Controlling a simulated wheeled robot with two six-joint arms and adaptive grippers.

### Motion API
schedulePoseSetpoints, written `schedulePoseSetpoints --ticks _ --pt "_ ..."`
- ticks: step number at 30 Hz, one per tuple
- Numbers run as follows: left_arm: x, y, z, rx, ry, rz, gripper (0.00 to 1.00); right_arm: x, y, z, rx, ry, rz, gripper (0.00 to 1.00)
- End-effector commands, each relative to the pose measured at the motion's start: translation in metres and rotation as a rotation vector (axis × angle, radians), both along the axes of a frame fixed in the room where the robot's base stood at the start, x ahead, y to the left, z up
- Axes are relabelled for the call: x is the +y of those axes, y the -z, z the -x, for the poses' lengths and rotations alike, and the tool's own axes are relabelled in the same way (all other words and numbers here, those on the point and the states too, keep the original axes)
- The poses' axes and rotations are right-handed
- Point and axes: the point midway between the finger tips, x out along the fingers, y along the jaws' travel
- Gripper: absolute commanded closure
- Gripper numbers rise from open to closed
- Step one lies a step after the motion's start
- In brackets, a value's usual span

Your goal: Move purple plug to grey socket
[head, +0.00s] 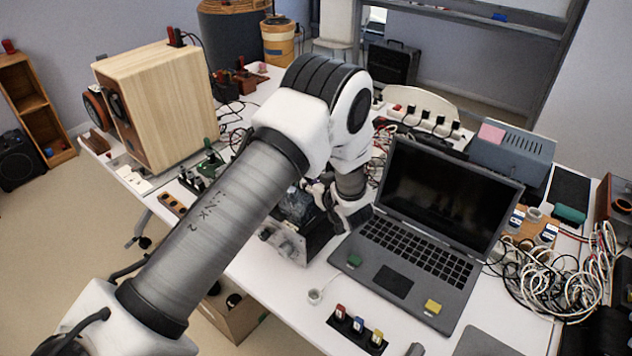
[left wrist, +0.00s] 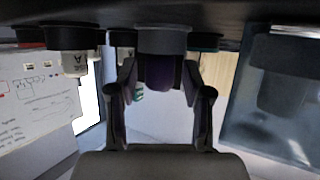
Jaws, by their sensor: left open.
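The purple plug (left wrist: 163,73) shows at the upper middle of the left wrist view, below a wide grey cylindrical part (left wrist: 161,41). My left gripper (left wrist: 158,82) is open, with one finger on each side of the plug. A gap shows at each finger, and I cannot tell whether either touches it. In the head view my left gripper (head: 322,196) is at the table's middle, left of the laptop, mostly hidden by my own arm. The plug is not clear there. I cannot pick out the grey socket for certain. My right gripper is not in view.
A metal-faced box (head: 285,240) stands close to the left gripper. The open laptop (head: 415,235) is to its right. Tangled cables (head: 570,270) lie at the right. A wooden speaker (head: 160,105) stands at the left.

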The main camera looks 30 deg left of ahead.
Motion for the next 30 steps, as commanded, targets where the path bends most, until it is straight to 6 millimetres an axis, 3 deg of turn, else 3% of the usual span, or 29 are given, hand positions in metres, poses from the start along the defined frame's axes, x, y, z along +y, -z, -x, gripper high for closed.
schedulePoseSetpoints --ticks 5,12,18,30 --pt "-0.007 -0.014 0.003 0.001 0.004 0.000 0.50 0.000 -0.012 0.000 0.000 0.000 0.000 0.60" --pt "-0.054 -0.043 0.034 0.002 0.006 -0.004 0.50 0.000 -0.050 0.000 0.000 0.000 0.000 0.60" --pt "-0.086 -0.055 0.055 0.001 0.003 -0.002 0.50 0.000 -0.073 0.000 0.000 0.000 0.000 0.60" --pt "-0.093 -0.052 0.061 0.000 0.000 0.000 0.50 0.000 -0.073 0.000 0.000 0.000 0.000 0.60"
